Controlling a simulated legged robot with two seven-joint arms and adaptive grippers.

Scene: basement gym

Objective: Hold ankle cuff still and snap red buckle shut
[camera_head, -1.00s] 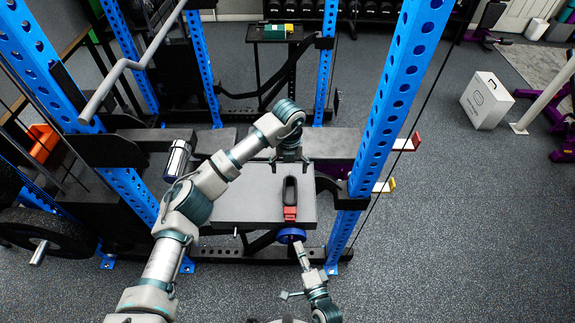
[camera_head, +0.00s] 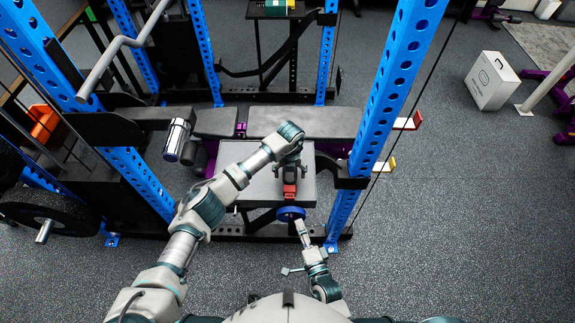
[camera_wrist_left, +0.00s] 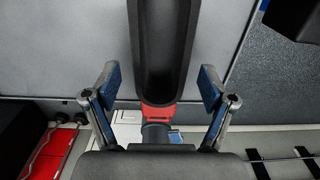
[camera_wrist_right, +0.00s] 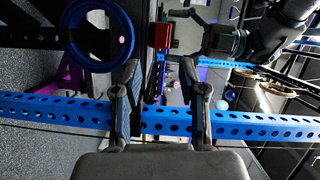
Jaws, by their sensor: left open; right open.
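The ankle cuff is a black loop with a red buckle (camera_head: 289,191) at its near end, lying on a grey platform (camera_head: 252,188). In the head view my left gripper (camera_head: 290,168) hides most of the loop. In the left wrist view the cuff (camera_wrist_left: 163,50) runs between the open fingers of the left gripper (camera_wrist_left: 158,88), with a visible gap on each side, and its red end (camera_wrist_left: 158,111) is nearest me. My right gripper (camera_head: 299,228) is open and empty near the blue ring. In the right wrist view the red buckle (camera_wrist_right: 160,37) shows beyond its fingers (camera_wrist_right: 165,85).
A blue ring (camera_head: 290,214) sits at the platform's near edge, left of the fingers in the right wrist view (camera_wrist_right: 68,38). Blue rack uprights (camera_head: 385,100) stand on both sides. A silver-ended cylinder (camera_head: 177,140) is left of the platform.

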